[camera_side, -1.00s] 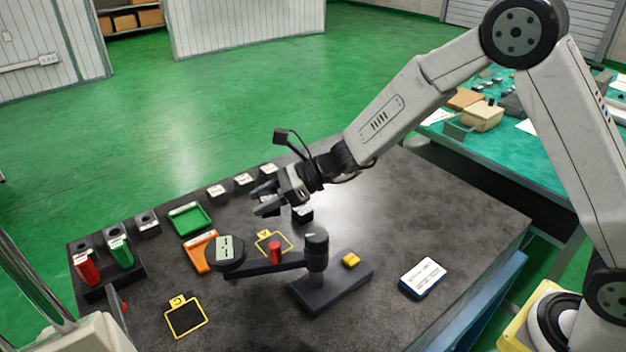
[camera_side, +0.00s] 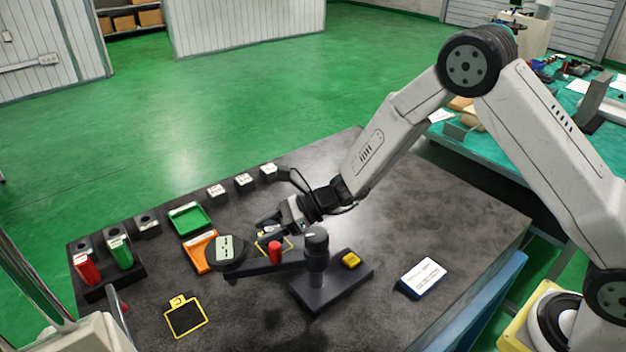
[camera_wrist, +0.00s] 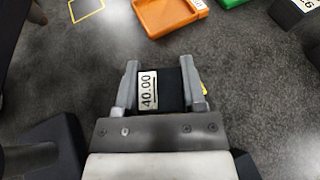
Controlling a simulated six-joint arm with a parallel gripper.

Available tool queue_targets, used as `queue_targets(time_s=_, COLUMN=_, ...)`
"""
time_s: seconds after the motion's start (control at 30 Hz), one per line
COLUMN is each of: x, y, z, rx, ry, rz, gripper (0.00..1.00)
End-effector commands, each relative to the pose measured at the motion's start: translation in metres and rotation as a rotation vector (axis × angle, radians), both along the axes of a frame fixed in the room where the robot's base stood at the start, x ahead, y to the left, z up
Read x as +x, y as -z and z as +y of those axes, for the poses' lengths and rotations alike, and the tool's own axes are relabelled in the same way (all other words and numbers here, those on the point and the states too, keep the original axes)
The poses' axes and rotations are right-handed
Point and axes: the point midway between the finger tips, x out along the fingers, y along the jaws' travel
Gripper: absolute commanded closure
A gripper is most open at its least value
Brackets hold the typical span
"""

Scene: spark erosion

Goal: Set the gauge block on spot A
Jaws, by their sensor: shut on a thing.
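The gauge block (camera_wrist: 160,90) is dark with a white label reading 40.00. In the wrist view it sits between the two fingers of my gripper (camera_wrist: 165,82), which is shut on it. In the side view my gripper (camera_side: 266,226) is low at the middle yellow-outlined spot (camera_side: 287,246), behind the indicator arm. The block is mostly hidden there, and I cannot tell whether it touches the table. A second yellow-outlined spot (camera_side: 185,318) lies bare at the front left. I cannot read the spots' letters clearly.
A dark stand (camera_side: 330,288) with a post, horizontal arm and round dial (camera_side: 225,252) stands close in front of my gripper. An orange tray (camera_side: 200,250), a green tray (camera_side: 189,218) and several labelled blocks lie beyond. The table's right side is mostly clear.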

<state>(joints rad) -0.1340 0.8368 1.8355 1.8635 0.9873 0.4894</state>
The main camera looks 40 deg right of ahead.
Motion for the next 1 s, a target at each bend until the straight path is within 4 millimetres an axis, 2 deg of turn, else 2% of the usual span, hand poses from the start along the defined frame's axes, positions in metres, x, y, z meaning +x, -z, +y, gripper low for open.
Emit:
queue_targets(time_s=0.2, x=0.001, y=0.014, z=0.000, rx=0.001, ry=0.001, rz=-0.002, gripper=1.00)
queue_targets(time_s=0.63, x=0.001, y=0.017, z=0.000, rx=0.001, ry=0.001, rz=-0.002, gripper=1.00)
queue_targets(time_s=0.67, x=0.000, y=0.019, z=0.000, rx=0.000, ry=0.000, rz=0.000, gripper=0.44)
queue_targets(time_s=0.7, x=0.000, y=0.018, z=0.000, rx=0.000, ry=0.000, rz=0.000, gripper=0.31)
queue_targets(time_s=0.77, x=0.000, y=0.018, z=0.000, rx=0.000, ry=0.000, rz=0.000, gripper=0.12)
queue_targets(time_s=1.0, x=0.000, y=0.018, z=0.000, rx=0.000, ry=0.000, rz=0.000, gripper=0.12)
